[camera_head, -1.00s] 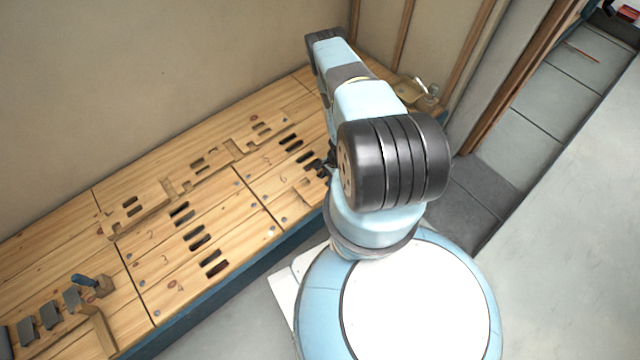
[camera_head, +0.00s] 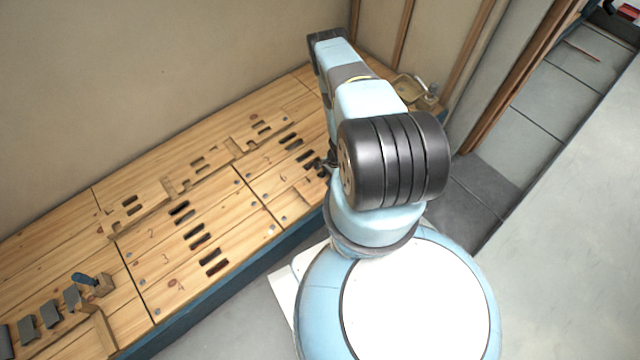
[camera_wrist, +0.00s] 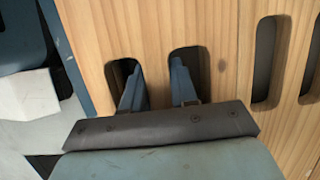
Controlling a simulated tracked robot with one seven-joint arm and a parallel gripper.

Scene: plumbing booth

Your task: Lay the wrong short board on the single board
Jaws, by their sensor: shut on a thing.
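My gripper (camera_wrist: 157,86) reaches down over a light wooden board (camera_wrist: 150,28) in the wrist view. One blue finger is in each of the board's two slots, and the gripper is shut on the wood between them. In the head view my gripper (camera_head: 321,165) is at the right end of the bench, partly hidden by my arm. The held board still looks flush with its neighbour (camera_wrist: 243,60), across a narrow seam. Several slotted boards lie in numbered places on the bench. I cannot tell which one is the single board.
The wooden bench (camera_head: 55,232) runs along the wall. Notched, slotted boards (camera_head: 128,207) lie along its back. Grey blocks (camera_head: 27,328) and a blue-handled tool (camera_head: 88,281) are at the front left. A metal fitting (camera_head: 411,88) stands at the back right corner.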

